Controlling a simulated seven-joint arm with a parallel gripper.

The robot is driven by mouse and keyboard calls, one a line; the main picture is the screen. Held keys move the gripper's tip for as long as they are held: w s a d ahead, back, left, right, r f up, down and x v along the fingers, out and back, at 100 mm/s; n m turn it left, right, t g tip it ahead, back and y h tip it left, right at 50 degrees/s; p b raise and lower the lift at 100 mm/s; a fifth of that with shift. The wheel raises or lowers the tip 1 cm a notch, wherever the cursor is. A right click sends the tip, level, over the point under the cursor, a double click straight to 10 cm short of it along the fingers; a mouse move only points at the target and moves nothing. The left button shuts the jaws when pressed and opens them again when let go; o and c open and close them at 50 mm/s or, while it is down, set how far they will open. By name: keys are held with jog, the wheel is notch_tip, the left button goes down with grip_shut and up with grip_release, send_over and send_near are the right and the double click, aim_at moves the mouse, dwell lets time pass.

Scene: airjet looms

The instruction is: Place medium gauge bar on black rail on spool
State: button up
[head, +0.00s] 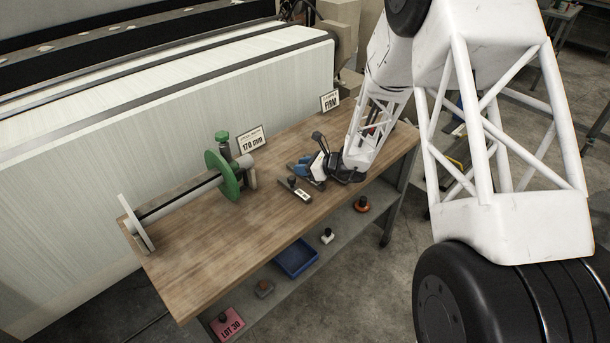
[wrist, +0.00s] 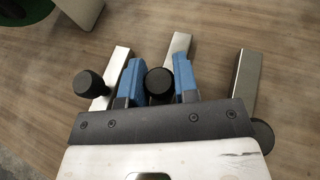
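Three pale metal gauge bars with black knobs lie side by side in the wrist view: a left bar (wrist: 117,62), a middle bar (wrist: 177,47) and a right bar (wrist: 245,78). Sizes are hard to compare because my gripper covers their near ends. My gripper (wrist: 160,78) has its blue fingers on either side of the middle bar's knob; whether they press on it is unclear. In the head view my gripper (head: 307,166) is low over the bench, with one bar (head: 300,190) beside it. The spool (head: 203,189) with a green flange (head: 222,172) carries a black rail (head: 165,206) along its shaft.
The wooden bench (head: 205,260) has free room in front of the spool. A 170 mm card (head: 252,141) and another sign (head: 329,101) stand at the back edge. A blue bin (head: 296,258) sits on the lower shelf. The white loom beam runs behind.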

grip_shut()
jog(key=shift+r, duration=0.1)
jog(key=shift+r, duration=4.95)
jog(key=shift+w, duration=0.1)
jog(key=w+d+r+m+t+h, duration=0.4)
jog(key=w+d+r+m+h, duration=0.1)
jog(key=d, duration=0.5)
jog(key=w+d+r+m+t+h, duration=0.4)
jog(key=w+d+r+m+h, duration=0.1)
jog(key=d+r+m+h, duration=0.2)
jog(key=shift+d+r+m+h, duration=0.3)
jog(key=shift+d+r+m, duration=0.6)
jog(key=shift+d, duration=0.95)
jog(key=shift+r, duration=0.15)
